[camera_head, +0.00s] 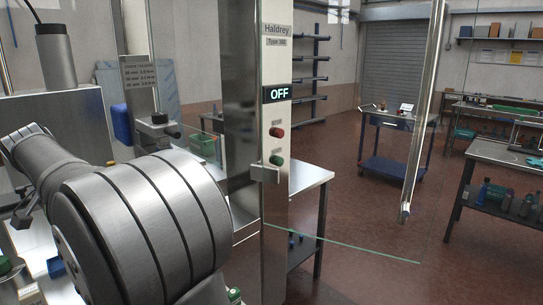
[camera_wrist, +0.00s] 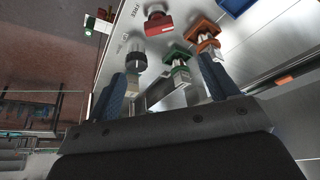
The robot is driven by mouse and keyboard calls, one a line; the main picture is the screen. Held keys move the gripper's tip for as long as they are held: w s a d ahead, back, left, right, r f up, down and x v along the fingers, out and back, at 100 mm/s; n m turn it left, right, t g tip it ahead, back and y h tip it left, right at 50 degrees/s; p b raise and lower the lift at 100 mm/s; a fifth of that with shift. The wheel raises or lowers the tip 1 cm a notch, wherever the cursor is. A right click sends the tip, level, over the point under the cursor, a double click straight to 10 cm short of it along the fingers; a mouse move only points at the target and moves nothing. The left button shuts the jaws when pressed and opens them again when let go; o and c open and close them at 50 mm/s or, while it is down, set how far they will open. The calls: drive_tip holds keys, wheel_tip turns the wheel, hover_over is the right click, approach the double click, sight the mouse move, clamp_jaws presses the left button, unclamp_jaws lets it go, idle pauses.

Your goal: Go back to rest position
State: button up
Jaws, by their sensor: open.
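My gripper (camera_wrist: 163,72) shows in the wrist view with its two blue-padded fingers spread apart and nothing held between them. Beyond the fingers is a metal surface with several coloured parts: a red one (camera_wrist: 158,26), a green one (camera_wrist: 178,56), an orange one (camera_wrist: 206,43) and a dark round one (camera_wrist: 135,60). I cannot tell how far the fingertips are from these parts. In the head view my grey arm fills the lower left, and I cannot make out the gripper there.
A machine column (camera_head: 275,205) stands close right of my arm; its display (camera_head: 277,94) reads OFF. A clear panel with a metal edge bar (camera_head: 421,120) is to the right. Beyond are a blue trolley (camera_head: 392,143), a workbench (camera_head: 505,156) and open red floor.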

drive_tip(key=x, duration=1.7)
drive_tip(key=shift+d+f, duration=0.1)
drive_tip(key=shift+f, duration=0.3)
drive_tip(key=shift+r+m, duration=0.15)
drive_tip(key=shift+m, duration=0.25)
drive_tip(key=v, duration=1.7)
drive_tip(key=w+f+n+y, duration=0.1)
drive_tip(key=f+n, duration=0.2)
drive_tip(key=f, duration=0.1)
drive_tip(key=w+a+f+n+g+y, duration=0.1)
drive_tip(key=w+f+n, duration=0.1)
drive_tip(key=f, duration=0.1)
drive_tip(key=w+f+n+y, duration=0.1)
drive_tip(key=w+f+n, duration=0.1)
drive_tip(key=f+n, duration=0.1)
drive_tip(key=shift+w+a+f+n, duration=0.1)
drive_tip(key=shift+a+f+n, duration=0.25)
drive_tip(key=shift+f, duration=0.45)
drive_tip(key=shift+w+d+f+n+g, duration=0.15)
drive_tip(key=shift+w+f+n+g, duration=0.2)
drive_tip(key=shift+f, duration=0.25)
drive_tip(key=shift+w+d+f+n, duration=0.15)
drive_tip(key=shift+d+f+n, duration=0.05)
drive_tip(key=shift+f, duration=0.2)
drive_tip(key=shift+w+d+f+n, duration=0.1)
drive_tip(key=shift+d+f+n, duration=0.1)
drive_tip(key=shift+f, duration=0.2)
drive_tip(key=shift+o, duration=0.4)
